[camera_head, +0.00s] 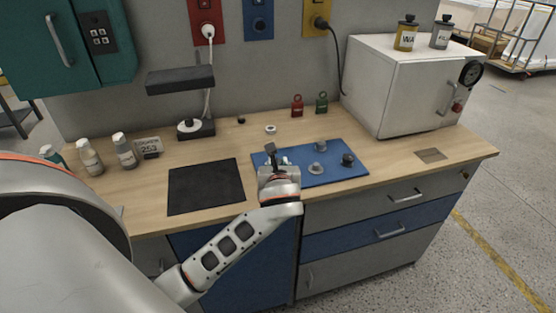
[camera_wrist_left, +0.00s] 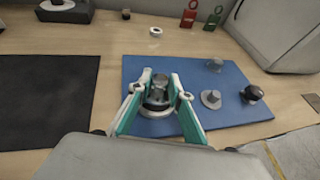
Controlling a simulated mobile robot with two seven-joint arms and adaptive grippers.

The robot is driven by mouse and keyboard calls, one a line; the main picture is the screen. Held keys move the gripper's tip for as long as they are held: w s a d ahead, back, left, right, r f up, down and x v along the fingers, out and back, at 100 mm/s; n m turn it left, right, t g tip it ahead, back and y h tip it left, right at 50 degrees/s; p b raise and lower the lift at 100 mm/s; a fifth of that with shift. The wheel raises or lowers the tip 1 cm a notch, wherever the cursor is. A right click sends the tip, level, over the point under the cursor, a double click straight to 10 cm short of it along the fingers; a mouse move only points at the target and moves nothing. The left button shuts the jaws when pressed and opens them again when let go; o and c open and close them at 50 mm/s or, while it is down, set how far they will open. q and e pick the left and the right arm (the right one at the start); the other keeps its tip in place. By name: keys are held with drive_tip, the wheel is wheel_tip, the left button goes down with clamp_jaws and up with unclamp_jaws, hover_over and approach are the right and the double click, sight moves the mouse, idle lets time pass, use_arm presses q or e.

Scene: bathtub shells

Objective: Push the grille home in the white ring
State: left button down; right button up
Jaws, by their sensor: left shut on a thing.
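My left gripper (camera_head: 277,172) is over the left end of the blue mat. In the left wrist view its two teal-lined fingers (camera_wrist_left: 159,100) are shut on a small grey knobbed piece (camera_wrist_left: 160,84) with a dark, round lower part. A pale rim shows under this piece; I cannot tell whether it is a separate ring or whether they touch. A small white ring (camera_head: 270,128) lies on the wooden top behind the mat, apart from the gripper; it also shows in the left wrist view (camera_wrist_left: 156,30). I cannot make out which piece is the grille. My right gripper is out of view.
The blue mat (camera_head: 298,181) also carries a grey cone-like piece (camera_head: 317,171), a dark knob (camera_head: 348,160) and a paler grey piece (camera_head: 321,145). A black mat (camera_head: 205,187) lies left. A white oven (camera_head: 384,90) stands back right. Red and green tags (camera_head: 297,107) stand behind.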

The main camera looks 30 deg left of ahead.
use_arm(q)
drive_tip(key=shift+f, duration=0.15)
idle(0.5)
drive_tip(key=shift+p, duration=0.3)
drive_tip(key=shift+p, duration=0.3)
idle(0.8)
drive_tip(key=shift+f, duration=0.9)
drive_tip(key=c, duration=1.8)
unclamp_jaws()
drive_tip(key=shift+o, duration=0.2)
